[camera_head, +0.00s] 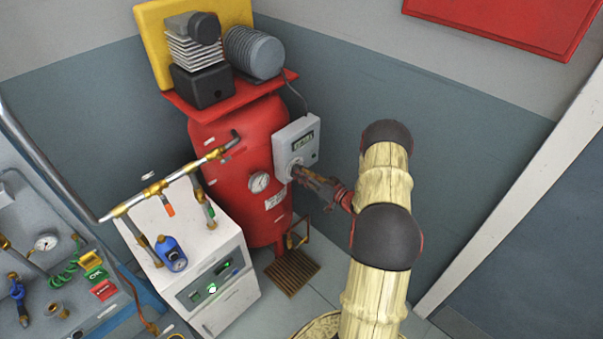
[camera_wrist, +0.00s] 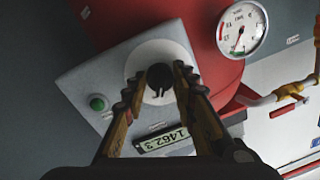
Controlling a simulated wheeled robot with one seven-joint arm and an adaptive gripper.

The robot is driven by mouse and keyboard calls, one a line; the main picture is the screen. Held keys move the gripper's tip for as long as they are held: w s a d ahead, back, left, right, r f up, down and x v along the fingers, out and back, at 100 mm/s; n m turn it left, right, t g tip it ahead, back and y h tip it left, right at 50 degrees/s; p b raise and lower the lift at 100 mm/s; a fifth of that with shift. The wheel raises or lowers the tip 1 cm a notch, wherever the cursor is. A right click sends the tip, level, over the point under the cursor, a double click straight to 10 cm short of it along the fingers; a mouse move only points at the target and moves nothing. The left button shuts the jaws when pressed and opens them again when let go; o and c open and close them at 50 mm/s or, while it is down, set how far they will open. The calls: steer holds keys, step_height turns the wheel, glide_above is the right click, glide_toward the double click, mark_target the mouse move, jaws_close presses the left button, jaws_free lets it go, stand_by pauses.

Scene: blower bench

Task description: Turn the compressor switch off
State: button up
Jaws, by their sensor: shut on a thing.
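The compressor is a red tank (camera_head: 235,155) with a motor on top, by the back wall. On its right side is a grey control box (camera_head: 306,155) with a display. In the wrist view, the box's grey face (camera_wrist: 100,75) carries a round switch knob (camera_wrist: 158,72) with a dark centre and white mark on a pale disc. My gripper (camera_head: 296,168) reaches in from the right at the box. In the wrist view, my gripper's fingers (camera_wrist: 157,84) sit on both sides of the knob's dark part, shut on it. The fingers partly hide the knob.
A green button (camera_wrist: 97,102) and a numeric display (camera_wrist: 164,140) are beside the knob. A pressure gauge (camera_wrist: 242,28) is on the tank. A white cabinet (camera_head: 228,297) with brass piping stands left of the tank. A workbench (camera_head: 110,325) is at lower left.

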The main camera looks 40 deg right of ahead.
steer(key=shift+c, duration=0.9)
steer(key=shift+n, duration=0.4)
steer(key=n+b, duration=0.2)
steer(key=n, duration=0.3)
steer(key=n+b, duration=0.2)
steer(key=n, duration=0.3)
steer(key=shift+n+g+h, duration=0.3)
steer(key=shift+g+h, duration=0.1)
steer(key=shift+r, duration=0.1)
steer(key=o, duration=1)
steer(key=shift+o, duration=0.8)
steer(key=shift+s, duration=0.1)
